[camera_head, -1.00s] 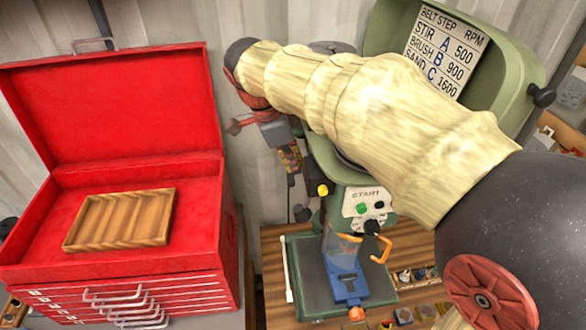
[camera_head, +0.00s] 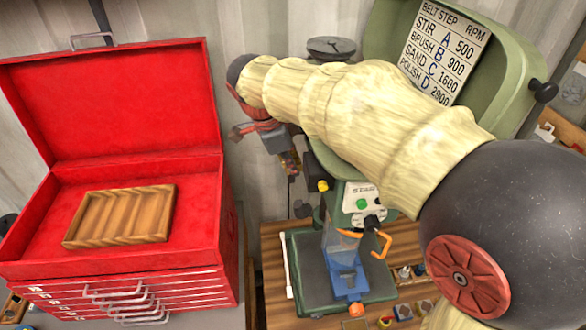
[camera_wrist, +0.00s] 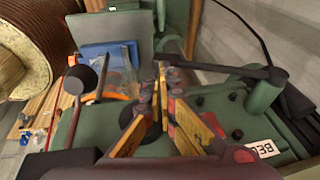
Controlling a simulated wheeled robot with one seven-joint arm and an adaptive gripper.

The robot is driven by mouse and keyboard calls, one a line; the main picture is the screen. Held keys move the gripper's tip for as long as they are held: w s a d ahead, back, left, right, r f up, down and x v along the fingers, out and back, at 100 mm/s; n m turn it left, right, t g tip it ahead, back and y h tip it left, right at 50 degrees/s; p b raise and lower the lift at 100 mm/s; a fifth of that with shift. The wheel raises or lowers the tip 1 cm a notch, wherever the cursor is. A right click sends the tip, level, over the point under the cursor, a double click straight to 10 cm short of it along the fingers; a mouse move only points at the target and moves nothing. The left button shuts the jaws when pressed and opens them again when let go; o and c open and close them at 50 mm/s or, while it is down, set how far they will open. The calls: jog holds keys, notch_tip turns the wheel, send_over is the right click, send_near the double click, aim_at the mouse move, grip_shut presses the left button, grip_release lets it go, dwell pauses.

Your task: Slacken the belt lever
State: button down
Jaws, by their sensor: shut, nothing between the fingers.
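The green drill press (camera_head: 328,152) stands right of the red chest, with its belt cover raised. In the wrist view, a dark bar (camera_wrist: 222,69) runs from a green post on the right to near my fingertips; it appears to be the belt lever. A white label (camera_wrist: 263,149) reading "BE..." sits near it. My gripper (camera_wrist: 162,72) is shut and empty, its yellow-orange fingers close beside the bar's end. I cannot tell whether they touch. In the head view my gripper (camera_head: 291,168) hangs left of the press head, small and partly hidden.
A red tool chest (camera_head: 190,255) with a wooden tray (camera_head: 120,216) stands at left. A speed chart (camera_head: 445,50) is inside the cover. A black ball knob (camera_wrist: 76,79) shows in the wrist view. The blue vise (camera_head: 345,280) sits on the press table below.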

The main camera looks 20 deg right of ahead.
aim_at(292, 178)
jog(key=shift+f+b, duration=0.45)
jog(key=shift+b, duration=0.2)
jog(key=f+b, duration=0.1)
jog(key=b, duration=0.1)
jog(key=f+t+b, duration=0.1)
jog(key=b, duration=0.2)
jog(key=f+t+b, duration=0.1)
jog(key=b, duration=0.1)
jog(key=shift+w+f+h+b, duration=0.15)
jog(key=shift+w+h+b, duration=0.15)
jog(key=shift+b, duration=0.1)
jog(key=f+b, duration=0.1)
jog(key=b, duration=0.3)
jog(key=shift+w+d+f+b, duration=0.1)
jog(key=shift+w+f+b, duration=0.3)
jog(key=shift+f+t+b, duration=0.25)
jog(key=shift+t+b, duration=0.05)
jog(key=shift+b, duration=0.4)
jog(key=w+f+t+b, duration=0.1)
jog(key=t+b, duration=0.1)
jog(key=b, duration=0.3)
jog(key=f+m+t+h+b, duration=0.1)
jog(key=b, duration=0.5)
jog(key=shift+w+d+f+t, duration=0.15)
jog(key=shift+w+d+t, duration=0.05)
jog(key=shift+w+t, duration=0.2)
jog(key=shift+b, duration=0.7)
